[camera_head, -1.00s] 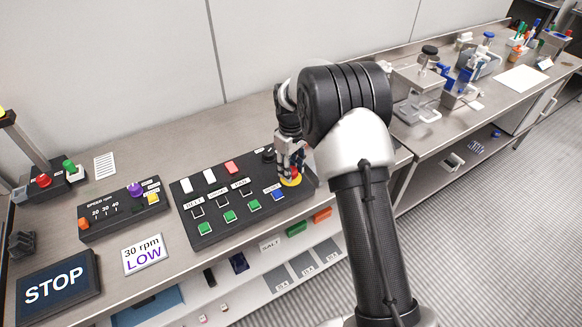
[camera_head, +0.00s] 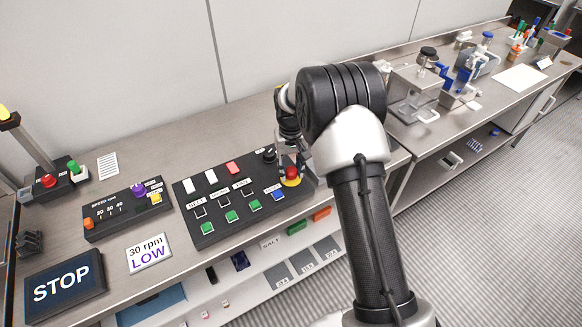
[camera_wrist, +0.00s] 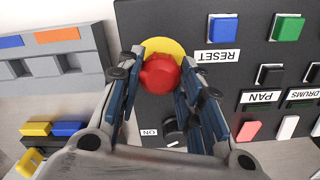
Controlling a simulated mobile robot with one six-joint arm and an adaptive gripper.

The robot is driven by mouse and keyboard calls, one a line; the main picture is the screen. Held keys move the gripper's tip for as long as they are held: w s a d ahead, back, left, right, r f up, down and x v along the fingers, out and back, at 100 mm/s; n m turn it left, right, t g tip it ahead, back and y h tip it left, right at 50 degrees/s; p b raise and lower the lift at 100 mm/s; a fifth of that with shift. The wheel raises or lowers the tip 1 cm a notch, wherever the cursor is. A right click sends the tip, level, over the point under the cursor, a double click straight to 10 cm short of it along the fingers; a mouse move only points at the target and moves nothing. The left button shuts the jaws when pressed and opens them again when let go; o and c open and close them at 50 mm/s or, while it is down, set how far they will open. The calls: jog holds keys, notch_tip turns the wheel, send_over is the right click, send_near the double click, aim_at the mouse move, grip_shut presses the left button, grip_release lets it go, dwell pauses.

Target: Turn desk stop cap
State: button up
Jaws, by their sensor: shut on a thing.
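The desk stop cap (camera_head: 291,174) is a red knob on a yellow disc at the right end of the black control panel (camera_head: 215,190). In the wrist view the red cap (camera_wrist: 160,75) lies between the two fingers, with the yellow disc showing behind it. My gripper (camera_wrist: 163,85) is shut on the cap. In the head view my gripper (camera_head: 290,163) reaches down over the cap, and my arm hides part of the panel's right end.
The blue RESET button (camera_wrist: 222,28) and a black ON knob (camera_wrist: 174,130) are close to the fingers. A STOP screen (camera_head: 62,287) and a 30 rpm LOW card (camera_head: 149,253) lie left. An open shelf with bins (camera_head: 305,262) is below the desk edge.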

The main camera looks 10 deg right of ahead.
aim_at(291, 170)
dwell(0.4)
jog(key=o, duration=1.1)
jog(key=shift+c, duration=0.2)
notch_tip(291, 170, up, 12)
